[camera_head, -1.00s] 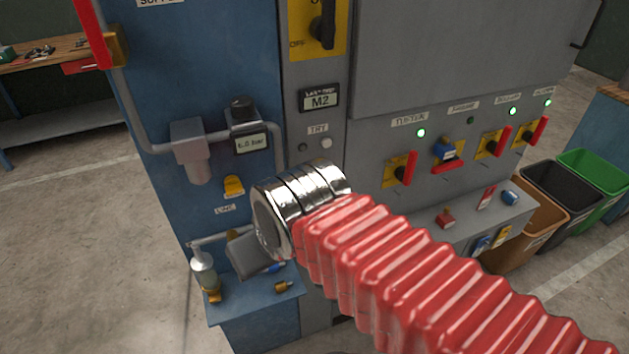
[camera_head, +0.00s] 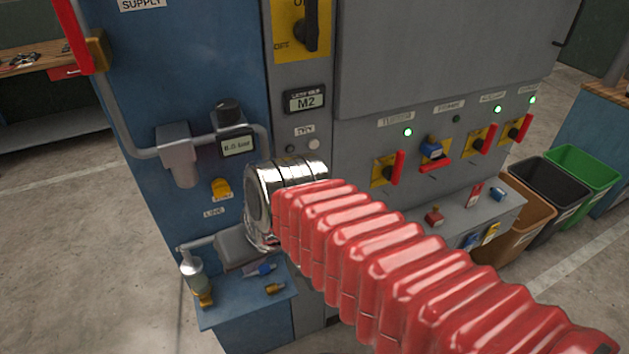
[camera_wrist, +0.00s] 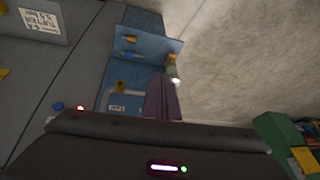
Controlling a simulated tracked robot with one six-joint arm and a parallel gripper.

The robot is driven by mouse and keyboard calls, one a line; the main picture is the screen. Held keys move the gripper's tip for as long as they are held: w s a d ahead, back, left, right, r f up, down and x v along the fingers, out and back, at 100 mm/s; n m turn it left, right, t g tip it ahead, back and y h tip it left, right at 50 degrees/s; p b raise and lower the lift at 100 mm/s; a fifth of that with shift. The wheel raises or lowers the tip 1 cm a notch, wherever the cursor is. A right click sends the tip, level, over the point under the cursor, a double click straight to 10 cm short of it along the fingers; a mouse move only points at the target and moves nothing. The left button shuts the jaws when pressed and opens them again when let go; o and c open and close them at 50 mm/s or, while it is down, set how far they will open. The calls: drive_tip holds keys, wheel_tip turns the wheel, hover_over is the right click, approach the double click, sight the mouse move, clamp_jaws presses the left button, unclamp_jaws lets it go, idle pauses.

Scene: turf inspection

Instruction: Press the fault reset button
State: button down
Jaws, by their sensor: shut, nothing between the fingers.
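No button that I can read as fault reset shows in the head view. My shiny wrist and red ribbed sleeve cover part of the narrow grey column there. In the wrist view a red lit spot (camera_wrist: 80,108) and a small blue spot (camera_wrist: 57,107) sit side by side on the grey panel, just above my gripper's dark edge. Their labels are not readable. My gripper (camera_wrist: 158,135) shows as a dark body across the bottom of the wrist view, shut and empty. Its fingertips are not clear, and the wrist hides it in the head view.
A dark button and a pale one (camera_head: 314,144) sit below the M2 display (camera_head: 305,100). Rotary switches (camera_head: 388,169) line the right panel. A blue shelf (camera_head: 225,313) with a bottle (camera_head: 192,266) juts out at lower left. Bins (camera_head: 545,185) stand at right.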

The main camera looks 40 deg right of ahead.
drive_tip(key=w+d+f+m+t+y, duration=0.1)
drive_tip(key=w+d+f+m, duration=0.25)
drive_tip(key=d, duration=0.25)
drive_tip(key=w+d+f+m+t+y, duration=0.1)
drive_tip(key=w+d+f+m, duration=0.1)
drive_tip(key=d+m, duration=0.3)
drive_tip(key=s+d+f+m+t+h, duration=0.1)
drive_tip(key=d+m, duration=0.3)
drive_tip(key=d, duration=1)
drive_tip(key=shift+s+f+t+h, duration=0.15)
drive_tip(key=shift+s+t+h, duration=0.15)
drive_tip(key=shift+s+t, duration=0.5)
drive_tip(key=shift+w, duration=0.25)
drive_tip(key=w+d, duration=0.2)
drive_tip(key=w, duration=0.6)
drive_tip(key=shift+w+d, duration=0.15)
drive_tip(key=shift+d, duration=0.1)
idle(0.3)
drive_tip(key=shift+w+d, duration=0.15)
drive_tip(key=shift+w, duration=0.25)
